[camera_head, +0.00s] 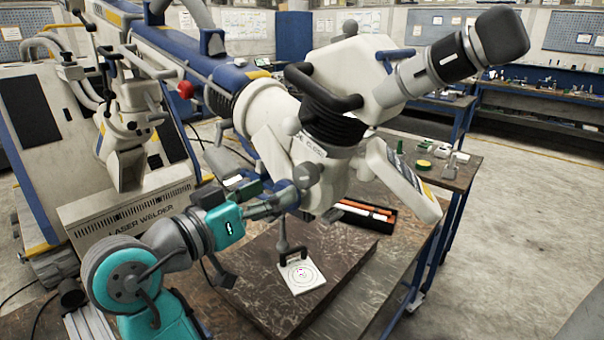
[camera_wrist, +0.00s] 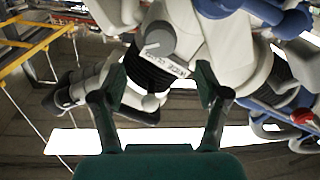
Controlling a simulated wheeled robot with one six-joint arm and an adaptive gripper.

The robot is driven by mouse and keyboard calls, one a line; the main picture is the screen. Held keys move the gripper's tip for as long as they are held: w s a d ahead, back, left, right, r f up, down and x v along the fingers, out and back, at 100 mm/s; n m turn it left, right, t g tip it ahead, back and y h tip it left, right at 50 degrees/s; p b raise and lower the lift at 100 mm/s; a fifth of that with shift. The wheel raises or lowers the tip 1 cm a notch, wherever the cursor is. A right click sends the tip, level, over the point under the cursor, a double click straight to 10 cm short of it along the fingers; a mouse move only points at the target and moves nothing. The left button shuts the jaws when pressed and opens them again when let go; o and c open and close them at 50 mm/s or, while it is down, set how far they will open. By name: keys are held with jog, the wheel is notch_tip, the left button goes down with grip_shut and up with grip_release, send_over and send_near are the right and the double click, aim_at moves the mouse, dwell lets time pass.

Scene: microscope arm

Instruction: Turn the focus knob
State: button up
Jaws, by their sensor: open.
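The focus knob appears to be the grey round knob with a pale pointer mark (camera_wrist: 160,39) in the wrist view. It sits on the white microscope arm next to a small printed label. In the head view the likely same knob (camera_head: 306,175) is on the underside of the white microscope head (camera_head: 345,75), partly behind my gripper. My gripper (camera_head: 283,200) points at it from the left. In the wrist view my gripper's two dark green fingers (camera_wrist: 161,80) are spread wide and empty. The knob shows between and beyond their tips. I cannot tell whether either finger touches it.
A small white target card (camera_head: 301,275) lies on the dark board (camera_head: 345,268) below. A black tray with orange-and-white sticks (camera_head: 366,214) is behind it. The white side panel (camera_head: 403,182) hangs at the right. A laser welder (camera_head: 125,215) stands at the left.

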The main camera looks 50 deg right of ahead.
aim_at(300, 176)
jog(key=d, duration=0.9)
jog(key=shift+w, duration=0.15)
jog(key=c, duration=1.1)
jog(key=shift+m, duration=0.8)
jog(key=shift+c, duration=0.3)
jog(key=o, duration=1.2)
jog(key=shift+c, duration=0.2)
